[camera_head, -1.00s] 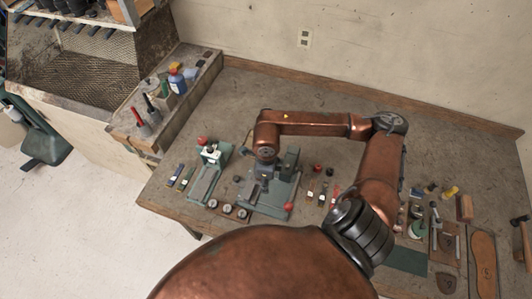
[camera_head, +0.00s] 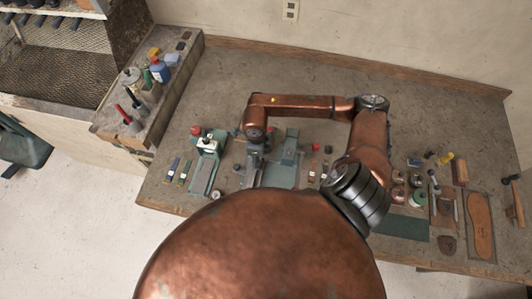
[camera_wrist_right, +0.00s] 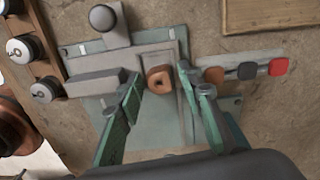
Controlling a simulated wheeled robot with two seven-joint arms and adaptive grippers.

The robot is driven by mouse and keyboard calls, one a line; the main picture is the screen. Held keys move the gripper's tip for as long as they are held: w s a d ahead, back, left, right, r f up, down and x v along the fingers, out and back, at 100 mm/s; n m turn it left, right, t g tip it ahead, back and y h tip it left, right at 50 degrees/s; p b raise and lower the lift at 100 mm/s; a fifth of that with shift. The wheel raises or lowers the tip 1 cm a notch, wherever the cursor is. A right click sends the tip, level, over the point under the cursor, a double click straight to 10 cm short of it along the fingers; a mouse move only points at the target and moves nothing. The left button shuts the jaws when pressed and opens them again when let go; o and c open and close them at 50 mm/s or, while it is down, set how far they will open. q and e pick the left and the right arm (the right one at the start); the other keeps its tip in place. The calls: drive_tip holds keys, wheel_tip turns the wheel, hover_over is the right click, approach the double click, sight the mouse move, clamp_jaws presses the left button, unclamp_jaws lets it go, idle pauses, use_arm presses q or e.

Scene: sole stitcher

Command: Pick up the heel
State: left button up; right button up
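My right gripper (camera_wrist_right: 159,78) is open in the right wrist view, with its two green fingers pointing towards a green machine base (camera_wrist_right: 157,128). A small brown rounded block with a dark hole (camera_wrist_right: 158,80) shows between the fingertips, with a gap on both sides; I cannot tell whether it is the heel. In the head view the right gripper reaches down over the green machine (camera_head: 283,167), partly hidden by my arm. A dark brown heel-shaped piece (camera_head: 447,244) lies at the right of the bench, left of a tan sole (camera_head: 480,225). My left gripper is not in view.
A second green machine (camera_head: 206,165) stands to the left. Small tools lie at both sides of the machines. A dark green mat (camera_head: 404,226) lies at the right front. The wrist view shows several round dials (camera_wrist_right: 44,90) at left and a red knob (camera_wrist_right: 278,67) at right. The bench back is clear.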

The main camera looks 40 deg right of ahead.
drive_tip(key=shift+s+d+f, duration=0.25)
drive_tip(key=shift+s+d, duration=0.15)
drive_tip(key=shift+s, duration=0.05)
drive_tip(key=shift+w+a, duration=0.35)
drive_tip(key=shift+a, duration=0.05)
drive_tip(key=shift+c, duration=0.4)
drive_tip(key=shift+s+d, duration=0.2)
drive_tip(key=shift+d, duration=0.05)
drive_tip(key=c, duration=0.5)
drive_tip(key=shift+w+a, duration=0.15)
clamp_jaws()
